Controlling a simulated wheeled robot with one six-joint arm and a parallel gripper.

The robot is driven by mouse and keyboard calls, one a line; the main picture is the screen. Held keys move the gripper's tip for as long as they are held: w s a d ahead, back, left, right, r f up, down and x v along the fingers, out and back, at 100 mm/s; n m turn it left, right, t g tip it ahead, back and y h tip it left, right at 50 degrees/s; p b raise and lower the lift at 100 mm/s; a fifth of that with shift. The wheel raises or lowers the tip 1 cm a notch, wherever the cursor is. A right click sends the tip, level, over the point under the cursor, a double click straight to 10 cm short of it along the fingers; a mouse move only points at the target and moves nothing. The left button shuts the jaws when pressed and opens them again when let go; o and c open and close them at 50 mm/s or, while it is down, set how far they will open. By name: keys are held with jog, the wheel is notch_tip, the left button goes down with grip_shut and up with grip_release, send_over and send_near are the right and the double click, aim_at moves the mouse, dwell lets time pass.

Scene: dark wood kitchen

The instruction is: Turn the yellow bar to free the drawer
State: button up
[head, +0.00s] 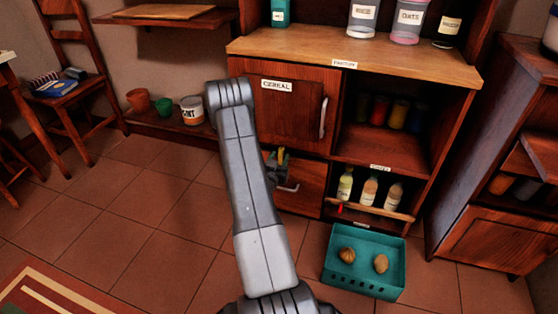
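The yellow bar (281,154) is a small upright strip at the top of the drawer (302,198), just right of my arm. The drawer is the lower left front of the wooden cabinet, with a metal handle (289,188); its left part is hidden behind my arm. My gripper (277,163) shows only as a small dark grey piece at the bar, partly behind my arm. Its fingers are too small and covered to tell whether they are open or shut, or whether they touch the bar.
Above the drawer is a shut door labelled CEREAL (290,110) with a vertical handle. Right of the drawer, bottles (369,190) stand on a low shelf. A teal crate (335,283) with two round items sits on the floor in front.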

grip_shut()
jog(key=n+b, duration=0.1)
jog(key=n, duration=0.3)
jog(key=shift+d, duration=0.1)
jog(key=n, duration=0.5)
jog(key=shift+d+r, duration=0.1)
jog(key=shift+d, duration=0.05)
jog(key=n, duration=0.4)
jog(key=shift+s+r+n, duration=0.1)
jog(key=shift+r+n, duration=0.05)
jog(key=shift+n, duration=0.15)
jog(key=shift+r+n+p, duration=0.1)
jog(key=shift+n+p, duration=0.3)
jog(key=shift+n, duration=1.8)
